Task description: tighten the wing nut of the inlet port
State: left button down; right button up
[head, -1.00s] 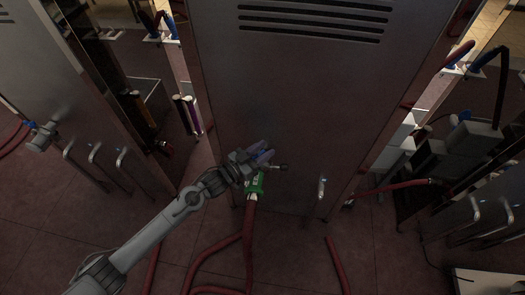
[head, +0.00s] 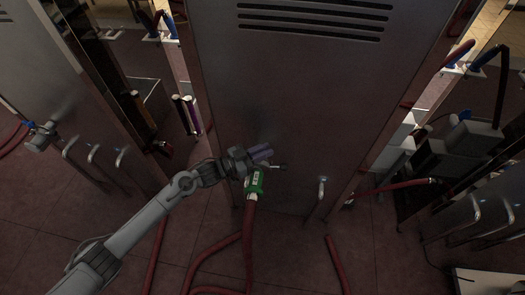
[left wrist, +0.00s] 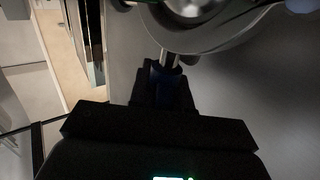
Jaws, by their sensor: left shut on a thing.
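My left gripper (head: 264,154) is at the front of the grey cabinet, just above a green coupling (head: 255,181) on the end of a red hose. A small metal fitting (head: 279,166) sticks out beside the fingertips. In the left wrist view, the dark gripper (left wrist: 165,88) is shut on a short metal stem (left wrist: 169,58), which I take to be part of the wing nut. The stem sits against a round metal port (left wrist: 200,35). The dark jaws hide the gripped part, and the wing nut's full shape does not show. My right gripper is not in view.
The grey cabinet (head: 300,90) has vents at the top and a small handle (head: 321,188) right of the coupling. A red hose (head: 249,240) runs down from the coupling to the tiled floor. Black equipment (head: 452,150) stands at the right. Several metal handles (head: 95,160) are at the left.

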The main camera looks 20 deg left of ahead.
pick_arm(q)
jog(key=shift+f+m+g+h+b, duration=0.15)
jog(key=shift+m+g+h+b, duration=0.5)
jog(key=shift+m+g+h, duration=0.2)
jog(key=m+g+h+b, duration=0.1)
jog(key=g, duration=0.1)
jog(key=m+g+h+b, duration=0.1)
jog(key=b, duration=0.1)
jog(key=shift+s+d+m+g, duration=0.15)
jog(key=shift+s+m+g, duration=0.1)
jog(key=shift+g, duration=0.1)
jog(key=shift+s+m+g+h+b, duration=0.1)
jog(key=shift+m+g+h+b, duration=0.4)
jog(key=shift+g+b, duration=0.3)
jog(key=shift+d, duration=0.1)
jog(key=c, duration=1.2)
grip_release()
jog(key=shift+o, duration=0.2)
jog(key=shift+s+a+r, duration=0.15)
jog(key=shift+a+r, duration=0.05)
jog(key=shift+a, duration=0.3)
jog(key=p+v, duration=0.2)
jog(key=v, duration=0.7)
jog(key=shift+s+a, duration=0.2)
jog(key=shift+a, duration=0.2)
